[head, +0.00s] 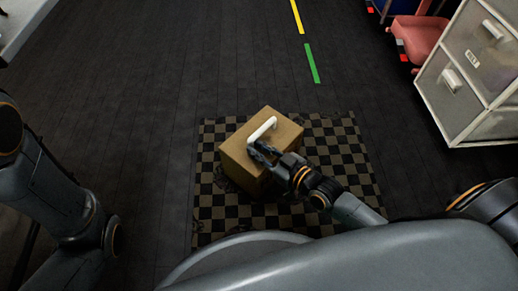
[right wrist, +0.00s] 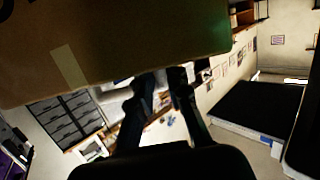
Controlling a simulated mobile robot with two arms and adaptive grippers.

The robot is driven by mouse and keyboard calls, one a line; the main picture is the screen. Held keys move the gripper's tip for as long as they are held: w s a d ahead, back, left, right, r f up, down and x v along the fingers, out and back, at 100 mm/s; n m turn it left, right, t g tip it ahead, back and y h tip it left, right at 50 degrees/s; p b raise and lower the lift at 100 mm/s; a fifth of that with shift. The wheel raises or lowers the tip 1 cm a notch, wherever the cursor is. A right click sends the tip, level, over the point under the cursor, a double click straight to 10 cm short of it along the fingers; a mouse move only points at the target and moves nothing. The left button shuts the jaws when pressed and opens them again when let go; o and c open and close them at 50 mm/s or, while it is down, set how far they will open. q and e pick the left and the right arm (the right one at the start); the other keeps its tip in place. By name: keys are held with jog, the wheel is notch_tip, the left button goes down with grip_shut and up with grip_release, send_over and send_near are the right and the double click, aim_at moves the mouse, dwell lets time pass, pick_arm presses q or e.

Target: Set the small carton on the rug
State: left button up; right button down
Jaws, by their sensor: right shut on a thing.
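The small carton (head: 240,147) is a brown box with a white handle (head: 262,129) on its top face. In the head view it is over the middle left of the rug (head: 341,152), a black and tan checkered mat. I cannot tell whether its underside touches the rug. My right gripper (head: 262,152) is shut on the carton's handle, its arm reaching in from the lower right. In the right wrist view the carton (right wrist: 120,45) fills the top, beside the gripper's dark fingers (right wrist: 163,88). My left arm shows at the left; its gripper is out of view.
A grey and white drawer unit (head: 462,75) stands on the dark plank floor at the upper right, with a pink item (head: 418,38) beside it. Yellow (head: 297,15) and green (head: 312,63) tape strips mark the floor beyond the rug. The floor left of the rug is clear.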

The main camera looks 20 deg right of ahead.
jog(key=c, duration=1.7)
grip_release()
jog(key=shift+f, duration=0.1)
jog(key=o, duration=0.4)
